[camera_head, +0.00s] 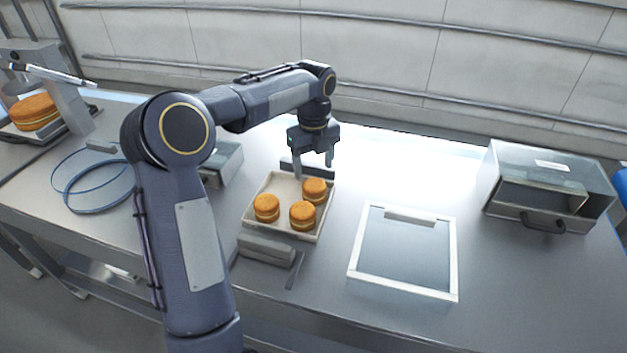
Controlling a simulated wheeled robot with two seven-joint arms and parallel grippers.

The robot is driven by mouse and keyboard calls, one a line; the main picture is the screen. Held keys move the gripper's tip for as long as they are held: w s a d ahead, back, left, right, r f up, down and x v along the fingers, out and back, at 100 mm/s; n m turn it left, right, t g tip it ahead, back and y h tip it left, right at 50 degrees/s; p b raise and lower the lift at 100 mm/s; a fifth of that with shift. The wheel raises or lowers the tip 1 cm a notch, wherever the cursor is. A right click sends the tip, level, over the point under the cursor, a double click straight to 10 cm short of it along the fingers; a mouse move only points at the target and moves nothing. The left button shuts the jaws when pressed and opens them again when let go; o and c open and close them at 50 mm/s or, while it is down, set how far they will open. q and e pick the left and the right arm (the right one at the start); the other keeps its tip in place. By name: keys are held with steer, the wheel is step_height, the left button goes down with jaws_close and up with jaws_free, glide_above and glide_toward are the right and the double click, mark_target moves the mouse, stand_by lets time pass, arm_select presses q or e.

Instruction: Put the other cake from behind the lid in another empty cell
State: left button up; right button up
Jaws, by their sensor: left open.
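A light tray (250,219) on the table holds three orange-brown filled cakes: one at front left (266,207), one at front right (302,214) and one at back right (314,189). The back left part of the tray is bare. My left gripper (314,170) is open, pointing down over the back edge of the tray, close to the back right cake. Nothing shows between its fingers. A white-framed clear panel (452,262) with a grey handle, possibly the lid, lies right of the tray. No cake shows behind it. My right gripper is out of view.
A glass-fronted metal case (547,185) stands at the right. A grey block (267,248) and a thin tool lie before the tray. Blue hoops (76,204) and a stand with a large cake (34,111) are at left. The table between panel and case is clear.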

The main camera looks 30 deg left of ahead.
mark_target(314, 183)
arm_select(q)
steer(key=s+d+r+n+t, duration=0.1)
steer(key=s+d+r+n, duration=0.1)
steer(key=s+r+n, duration=0.4)
steer(key=s+d+r+n+t, duration=0.1)
steer(key=s+d+r+n, duration=0.2)
steer(key=s, duration=0.5)
steer(key=s+d+f+n+t+h, duration=0.1)
steer(key=s+d+f+n+h, duration=0.1)
steer(key=s+n, duration=0.5)
steer(key=s+d+f+n+t+h, duration=0.1)
steer(key=s+d+f+n+t, duration=0.1)
steer(key=s+d+f+n, duration=0.2)
steer(key=s+f+n, duration=0.2)
steer(key=s+n, duration=0.2)
steer(key=n, duration=0.2)
steer(key=shift+d+f+t+h, duration=0.3)
steer(key=shift+f+h, duration=0.1)
